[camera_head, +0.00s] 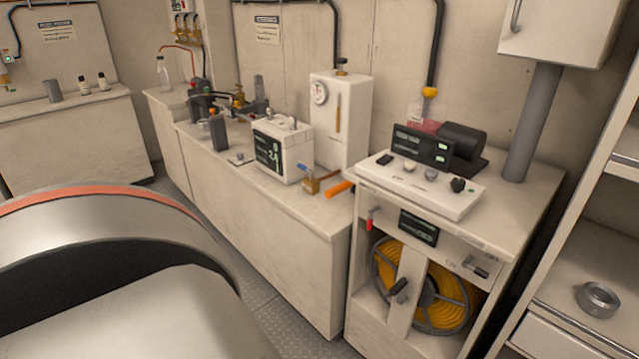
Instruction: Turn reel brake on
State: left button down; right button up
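A reel (433,318) wound with yellow hose or cable sits in the open front of the right-hand cabinet. A white upright post partly covers it, with a dark knob or handle (398,287) in front. Above the reel at the right, a small dark lever (475,268) lies on the cabinet front beside small lettering that seems to read "ON". A red-handled lever (370,219) hangs at the upper left of the cabinet front. I cannot tell for certain which of these is the reel brake. Neither gripper is in view.
A dark display (418,227) sits above the reel. A panel with knobs (421,184) and a black device (462,146) stand on the cabinet top (520,190). A long counter (265,225) with instruments runs left. Shelves with a metal ring (598,299) stand at the right. Some floor (285,325) shows between.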

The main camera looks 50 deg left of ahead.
aim_at(369, 225)
jog(key=u, duration=1.3)
